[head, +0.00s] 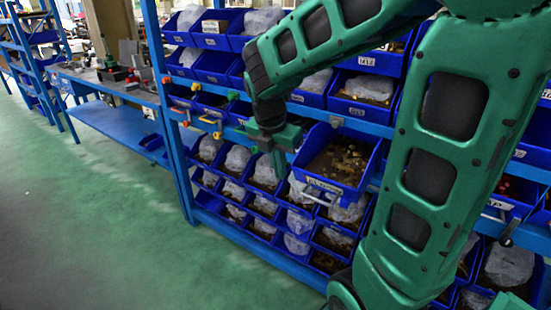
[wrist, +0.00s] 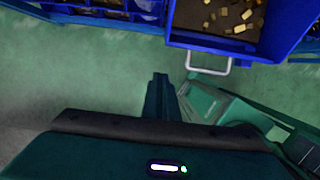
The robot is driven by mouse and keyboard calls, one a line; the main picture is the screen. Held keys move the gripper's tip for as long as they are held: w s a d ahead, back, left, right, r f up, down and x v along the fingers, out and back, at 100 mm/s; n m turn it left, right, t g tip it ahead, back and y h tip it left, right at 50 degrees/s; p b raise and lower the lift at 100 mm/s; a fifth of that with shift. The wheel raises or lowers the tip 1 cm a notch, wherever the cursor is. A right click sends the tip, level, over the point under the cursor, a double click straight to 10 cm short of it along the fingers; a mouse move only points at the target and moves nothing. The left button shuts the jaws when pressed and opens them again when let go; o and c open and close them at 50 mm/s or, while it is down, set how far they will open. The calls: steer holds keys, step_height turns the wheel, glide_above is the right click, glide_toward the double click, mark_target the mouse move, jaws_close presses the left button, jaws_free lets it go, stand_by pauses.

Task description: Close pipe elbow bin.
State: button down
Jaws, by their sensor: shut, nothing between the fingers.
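A blue bin (head: 370,185) sticks out from the rack in the head view, with small brass-coloured parts inside. I take it to be the pipe elbow bin, but I cannot read its label. It has a pale handle (head: 316,199) on its front. In the wrist view the bin (wrist: 220,43) is at the top right, its grey handle (wrist: 208,67) facing my gripper. My gripper (head: 279,172) is shut and empty, left of the bin's front in the head view. In the wrist view its fingers (wrist: 159,80) point towards the rack, left of the handle and apart from it.
The blue rack holds rows of bins (head: 265,205) with bagged parts below and above. Other handles (head: 495,212) show to the right of my arm. A workbench (head: 105,85) stands at the left. The green floor (head: 110,230) in front of the rack is clear.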

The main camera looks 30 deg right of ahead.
steer(key=shift+w+d+f, duration=0.3)
steer(key=shift+d, duration=0.4)
steer(key=shift+w+d+f, duration=0.3)
steer(key=shift+d+f, duration=0.05)
steer(key=shift+d, duration=0.4)
steer(key=shift+w+d+f, duration=0.3)
steer(key=shift+d, duration=0.4)
